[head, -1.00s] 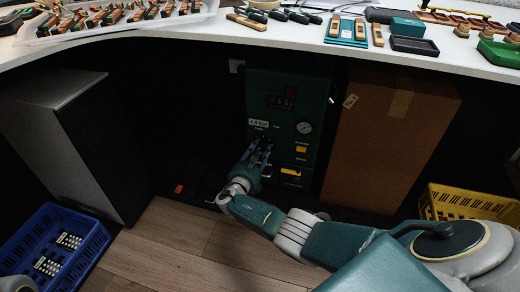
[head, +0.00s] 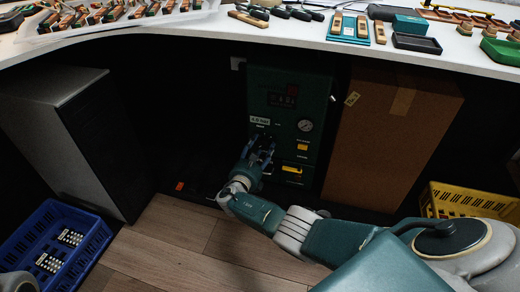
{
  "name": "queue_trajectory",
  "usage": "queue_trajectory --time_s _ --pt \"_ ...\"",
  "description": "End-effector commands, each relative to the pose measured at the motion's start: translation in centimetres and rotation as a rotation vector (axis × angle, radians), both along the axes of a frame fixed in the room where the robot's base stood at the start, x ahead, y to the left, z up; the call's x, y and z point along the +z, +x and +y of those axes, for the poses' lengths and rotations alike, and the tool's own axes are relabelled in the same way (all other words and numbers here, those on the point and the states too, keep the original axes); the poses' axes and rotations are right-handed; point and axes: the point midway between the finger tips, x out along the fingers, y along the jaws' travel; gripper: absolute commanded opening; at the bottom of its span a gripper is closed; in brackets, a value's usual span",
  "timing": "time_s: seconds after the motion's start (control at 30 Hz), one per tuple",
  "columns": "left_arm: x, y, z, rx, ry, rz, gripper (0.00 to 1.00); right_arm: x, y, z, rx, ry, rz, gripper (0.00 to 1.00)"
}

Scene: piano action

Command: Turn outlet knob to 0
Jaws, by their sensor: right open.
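A dark green machine (head: 262,82) stands under the bench. Its front has a dim display, a white label, a round gauge (head: 305,125) and yellow parts (head: 292,169). My right gripper (head: 262,143) is open in front of the machine's lower left face, below the white label (head: 260,120). The outlet knob cannot be made out; the gripper and the dark shade cover that part of the panel. Whether the fingers touch anything cannot be told. My left gripper is not in view.
A brown cardboard box (head: 390,140) stands close on the machine's right. A grey cabinet (head: 60,130) and a blue crate (head: 55,245) are at the left. A yellow crate (head: 465,200) is at the right. The white bench top (head: 250,35) overhangs the machine.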

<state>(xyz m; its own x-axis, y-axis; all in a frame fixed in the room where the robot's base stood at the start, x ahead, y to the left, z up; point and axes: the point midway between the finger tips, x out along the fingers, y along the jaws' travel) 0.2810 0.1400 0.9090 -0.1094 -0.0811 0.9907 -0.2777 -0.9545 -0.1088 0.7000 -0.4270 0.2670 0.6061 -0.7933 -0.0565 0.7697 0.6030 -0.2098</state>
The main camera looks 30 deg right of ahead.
Motion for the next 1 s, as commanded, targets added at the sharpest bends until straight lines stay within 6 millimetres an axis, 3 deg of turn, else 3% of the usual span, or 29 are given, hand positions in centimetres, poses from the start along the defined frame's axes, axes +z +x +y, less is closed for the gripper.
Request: queue_trajectory --time_s 0.33,0.7,1.0 --pt "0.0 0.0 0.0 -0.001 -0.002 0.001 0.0 0.1 -1.7 2.1 0.001 0.002 -0.002 0.52" --pt "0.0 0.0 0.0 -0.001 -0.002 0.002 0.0 0.5 -6.2 8.2 0.002 0.002 0.001 0.52" --pt "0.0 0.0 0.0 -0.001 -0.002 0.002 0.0 0.6 -7.3 9.6 0.001 0.0 0.001 0.52"
